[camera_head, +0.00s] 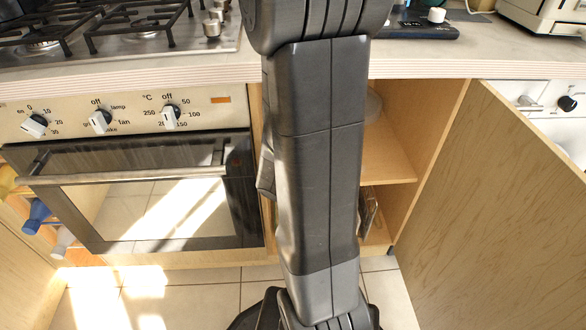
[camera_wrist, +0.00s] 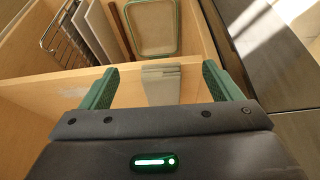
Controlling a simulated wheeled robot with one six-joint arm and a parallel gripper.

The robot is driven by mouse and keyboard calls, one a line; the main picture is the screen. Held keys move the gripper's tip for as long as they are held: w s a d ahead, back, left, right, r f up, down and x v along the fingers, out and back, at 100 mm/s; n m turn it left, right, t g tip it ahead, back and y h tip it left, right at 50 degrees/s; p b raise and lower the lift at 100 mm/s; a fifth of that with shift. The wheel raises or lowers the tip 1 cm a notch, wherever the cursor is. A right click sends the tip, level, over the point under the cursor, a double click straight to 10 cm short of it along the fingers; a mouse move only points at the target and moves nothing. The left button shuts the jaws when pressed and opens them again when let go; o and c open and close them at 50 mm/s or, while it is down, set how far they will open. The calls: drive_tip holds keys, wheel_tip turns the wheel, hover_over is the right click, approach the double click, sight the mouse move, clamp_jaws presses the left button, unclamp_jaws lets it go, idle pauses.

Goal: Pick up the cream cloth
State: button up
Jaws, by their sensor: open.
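In the wrist view, my gripper (camera_wrist: 159,69) is open, with its two green fingers wide apart. A folded, layered, pale grey-beige piece (camera_wrist: 161,83) lies between the fingers, at the edge of a wooden panel. It looks like the cream cloth, though its colour is dull here. Gaps show between it and both fingers, and its lower part is hidden behind the gripper body. In the head view, my arm covers the middle of the cabinet, and neither gripper nor cloth can be made out.
The open cabinet holds a wire rack (camera_wrist: 62,30), a white board (camera_wrist: 97,32), a brown board (camera_wrist: 122,30) and a green-rimmed tray (camera_wrist: 152,28). An oven (camera_head: 140,190) stands left of the cabinet; an open wooden door (camera_head: 500,190) stands right. The worktop (camera_head: 440,65) runs above.

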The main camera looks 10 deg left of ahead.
drive_tip(key=w+p, duration=0.1)
drive_tip(key=w, duration=0.1)
drive_tip(key=w+a+p, duration=0.1)
drive_tip(key=w, duration=0.2)
drive_tip(key=w+a+p, duration=0.1)
drive_tip(key=w+p, duration=0.1)
drive_tip(key=w, duration=0.1)
drive_tip(key=shift+w+r, duration=0.15)
drive_tip(key=shift+w, duration=0.5)
drive_tip(key=shift+b+x, duration=1.6)
drive_tip(key=shift+x, duration=1.05)
drive_tip(key=shift+f, duration=0.2)
drive_tip(key=c, duration=1.1)
drive_tip(key=shift+r, duration=0.15)
